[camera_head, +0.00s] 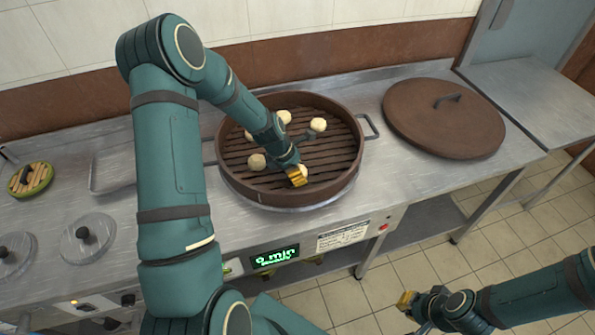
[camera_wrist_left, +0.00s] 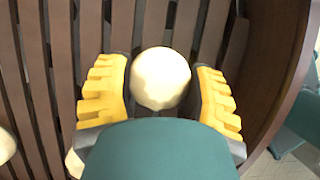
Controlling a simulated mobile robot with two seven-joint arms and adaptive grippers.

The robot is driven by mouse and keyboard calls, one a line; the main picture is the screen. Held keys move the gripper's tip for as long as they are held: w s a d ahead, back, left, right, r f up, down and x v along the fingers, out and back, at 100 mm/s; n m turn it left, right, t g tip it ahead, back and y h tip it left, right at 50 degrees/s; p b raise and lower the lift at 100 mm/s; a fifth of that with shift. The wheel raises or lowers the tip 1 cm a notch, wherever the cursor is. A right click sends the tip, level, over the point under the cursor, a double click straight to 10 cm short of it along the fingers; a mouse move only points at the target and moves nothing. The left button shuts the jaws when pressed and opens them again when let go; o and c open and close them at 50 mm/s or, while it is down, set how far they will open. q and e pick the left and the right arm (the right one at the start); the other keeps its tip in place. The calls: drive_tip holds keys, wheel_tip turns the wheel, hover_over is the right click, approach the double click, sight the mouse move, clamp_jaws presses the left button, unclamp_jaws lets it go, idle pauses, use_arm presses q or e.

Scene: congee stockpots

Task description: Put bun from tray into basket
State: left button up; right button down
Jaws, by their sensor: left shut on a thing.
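The round brown basket (camera_head: 232,187) with a slatted floor stands on the steel counter. My left gripper (camera_head: 299,174) is low inside it near the front, its yellow fingers shut on a pale round bun (camera_wrist_left: 160,78). In the left wrist view that bun is between the fingers (camera_wrist_left: 165,98), right above the slats. Other buns sit in the basket, such as one at left (camera_head: 257,161) and one at right (camera_head: 318,124). The metal tray (camera_head: 110,173) is at left, partly hidden by my left arm; no bun shows in its visible part. My right gripper (camera_head: 408,301) is low at right, away from the basket.
A brown lid (camera_head: 444,118) lies on the counter right of the basket. The basket has side handles (camera_head: 371,127). A display panel (camera_head: 274,257) is on the front.

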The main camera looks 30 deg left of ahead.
use_arm(q)
drive_tip(key=shift+f, duration=0.15)
drive_tip(key=o, duration=1.1)
drive_tip(key=p+v, duration=0.2)
drive_tip(key=v, duration=1)
drive_tip(key=shift+p, duration=0.35)
